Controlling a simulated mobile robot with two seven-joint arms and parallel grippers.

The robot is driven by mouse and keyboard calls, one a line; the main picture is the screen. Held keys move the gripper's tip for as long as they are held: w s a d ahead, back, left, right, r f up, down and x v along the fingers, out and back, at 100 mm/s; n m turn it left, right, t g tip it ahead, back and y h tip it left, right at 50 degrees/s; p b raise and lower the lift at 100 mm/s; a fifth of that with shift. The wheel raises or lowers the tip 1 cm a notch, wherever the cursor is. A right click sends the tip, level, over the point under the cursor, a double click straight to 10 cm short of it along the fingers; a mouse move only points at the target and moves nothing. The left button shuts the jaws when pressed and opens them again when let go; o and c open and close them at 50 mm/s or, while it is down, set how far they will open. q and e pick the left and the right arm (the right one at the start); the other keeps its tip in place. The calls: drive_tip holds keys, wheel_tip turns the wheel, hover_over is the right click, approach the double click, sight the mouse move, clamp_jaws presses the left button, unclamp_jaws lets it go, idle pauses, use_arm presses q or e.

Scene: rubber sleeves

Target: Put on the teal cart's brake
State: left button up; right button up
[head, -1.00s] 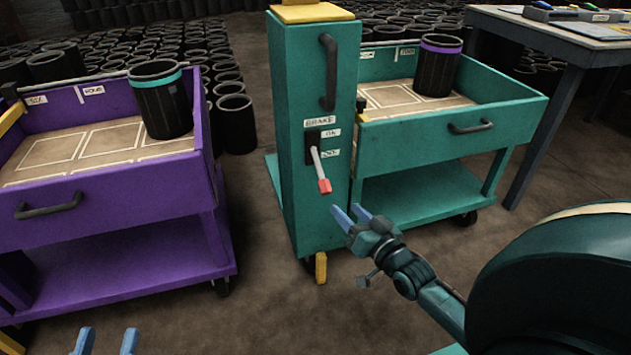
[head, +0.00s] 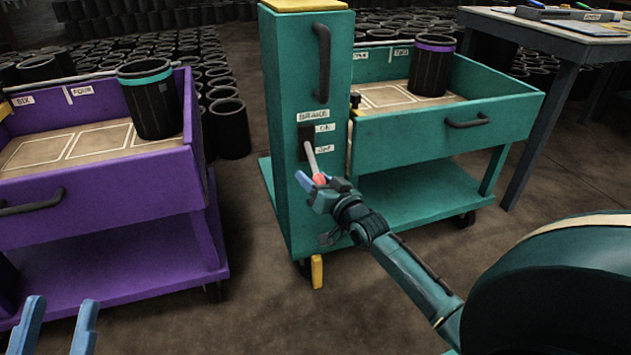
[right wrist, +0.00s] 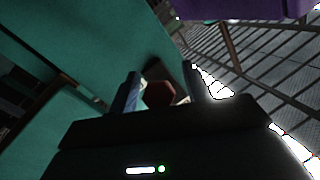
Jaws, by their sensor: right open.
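The teal cart (head: 440,125) stands in the middle with a tall post (head: 290,75) at its left end. A label marked BRAKE is on the post, above a dark slot with a pale brake lever (head: 311,156). The lever slants down to a red knob (head: 320,179). My right gripper (head: 312,186) is open at the knob. In the right wrist view the knob (right wrist: 160,94) sits between the two blue fingers (right wrist: 161,88); contact cannot be told. My left gripper (head: 58,318) is open and empty at the lower left, in front of the purple cart.
A purple cart (head: 100,196) stands at the left, holding a black sleeve with a teal band (head: 151,98). The teal cart holds a black sleeve with a purple band (head: 432,65). A table (head: 550,28) stands at the right. Many black sleeves fill the floor behind.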

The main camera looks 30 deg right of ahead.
drive_tip(key=shift+c, duration=0.3)
clamp_jaws()
